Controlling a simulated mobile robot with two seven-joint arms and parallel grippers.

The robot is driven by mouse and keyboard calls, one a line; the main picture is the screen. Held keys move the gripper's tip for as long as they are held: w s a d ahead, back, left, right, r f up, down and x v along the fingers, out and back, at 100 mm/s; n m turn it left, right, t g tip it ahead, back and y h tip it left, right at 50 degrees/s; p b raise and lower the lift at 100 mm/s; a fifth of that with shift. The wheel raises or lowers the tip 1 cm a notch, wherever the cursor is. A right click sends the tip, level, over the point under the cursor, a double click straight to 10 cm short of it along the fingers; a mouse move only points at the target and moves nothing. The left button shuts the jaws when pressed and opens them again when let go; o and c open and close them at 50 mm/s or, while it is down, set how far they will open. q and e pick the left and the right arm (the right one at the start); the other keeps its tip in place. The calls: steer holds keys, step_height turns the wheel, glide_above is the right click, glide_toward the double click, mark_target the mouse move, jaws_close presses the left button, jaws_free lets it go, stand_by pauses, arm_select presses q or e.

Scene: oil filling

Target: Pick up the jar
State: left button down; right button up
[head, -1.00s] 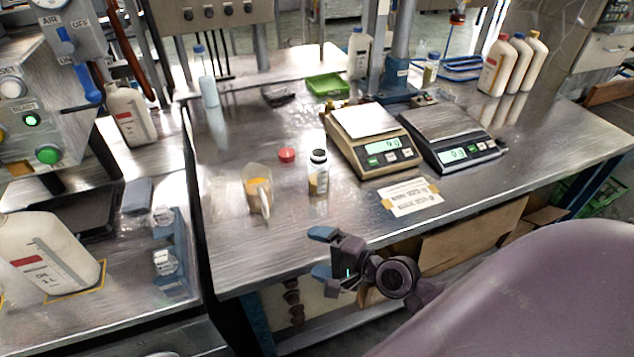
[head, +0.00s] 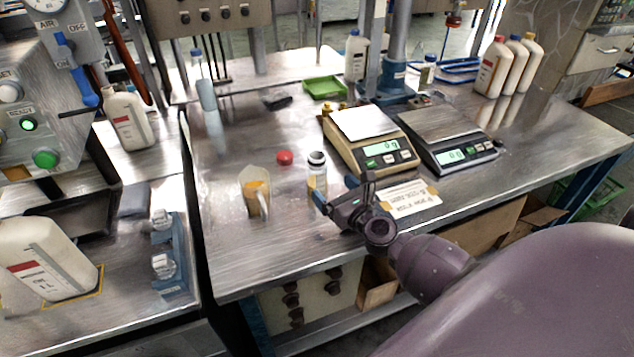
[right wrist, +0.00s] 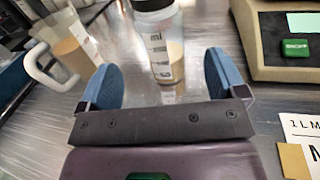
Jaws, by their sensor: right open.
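The jar (head: 317,184) is a small clear bottle with a dark collar at its top, standing upright on the metal table. In the right wrist view the jar (right wrist: 161,48) shows printed volume marks and a tan content low down. My right gripper (head: 336,190) is at the jar's near right side in the head view. In the right wrist view its blue fingers (right wrist: 158,82) are apart, with the jar ahead between their lines and nothing gripped. Whether a finger touches the jar I cannot tell. My left gripper is not in view.
A jug with orange content (head: 256,194) stands left of the jar. A red cap (head: 285,158) lies behind it. Two scales (head: 372,142) (head: 452,146) stand to the right, and a paper label (head: 408,200) lies near the front edge. The table left of the jug is clear.

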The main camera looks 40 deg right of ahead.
mark_target(324, 177)
steer(key=shift+w, duration=1.05)
steer(key=shift+w+d+r, duration=0.1)
steer(key=shift+w, duration=1.35)
steer(key=shift+w+d, duration=0.1)
steer(key=shift+w, duration=1.3)
steer(key=c, duration=1.1)
steer(key=shift+o, duration=0.2)
steer(key=shift+r, duration=0.15)
